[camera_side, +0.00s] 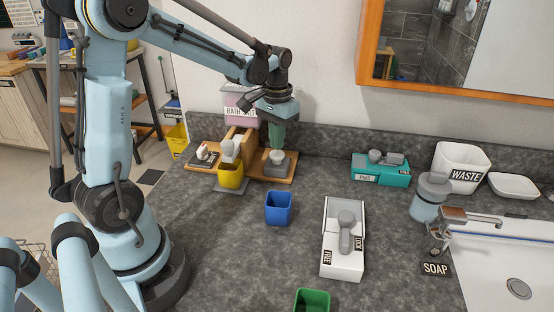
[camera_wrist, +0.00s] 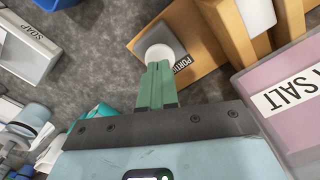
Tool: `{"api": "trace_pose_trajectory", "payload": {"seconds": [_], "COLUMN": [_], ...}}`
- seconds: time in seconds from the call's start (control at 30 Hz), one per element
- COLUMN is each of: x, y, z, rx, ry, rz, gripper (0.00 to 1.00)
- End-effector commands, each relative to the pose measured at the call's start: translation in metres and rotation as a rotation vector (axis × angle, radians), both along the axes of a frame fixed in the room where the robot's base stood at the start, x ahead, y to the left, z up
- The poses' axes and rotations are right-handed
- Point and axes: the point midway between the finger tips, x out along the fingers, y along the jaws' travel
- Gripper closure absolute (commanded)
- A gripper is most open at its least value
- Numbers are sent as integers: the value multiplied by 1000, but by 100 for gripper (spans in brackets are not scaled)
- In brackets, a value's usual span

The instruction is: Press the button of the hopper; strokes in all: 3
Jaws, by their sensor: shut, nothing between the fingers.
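The hopper is a wooden stand (camera_side: 243,136) at the back of the counter, with a white spout (camera_side: 229,150). Its white round button (camera_side: 277,155) sits on a grey block at the right of the wooden base. In the wrist view the button (camera_wrist: 159,51) shows just beyond my fingertips, beside a partly hidden label starting "PORTI". My gripper (camera_side: 277,148) points down over the button with its green fingers together and empty. The fingertips (camera_wrist: 158,64) overlap the button's near edge in the wrist view; I cannot tell whether they touch it or whether it is pressed.
A yellow cup (camera_side: 231,176) stands below the spout. A pink "bath salt" box (camera_side: 238,103) is behind the hopper. A blue cup (camera_side: 278,208), a white lever box (camera_side: 342,262), a teal box (camera_side: 366,174) and a green cup (camera_side: 312,301) stand on the counter. Bare counter separates them.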

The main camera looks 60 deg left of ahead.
Motion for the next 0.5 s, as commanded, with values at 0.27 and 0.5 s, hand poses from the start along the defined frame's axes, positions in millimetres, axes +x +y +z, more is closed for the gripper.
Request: {"api": "trace_pose_trajectory", "payload": {"seconds": [0.27, 0.5], "x": [0, 0], "y": [0, 0], "z": [0, -4], "rx": [0, 0], "ry": [0, 0], "rz": [0, 0], "gripper": [100, 100]}}
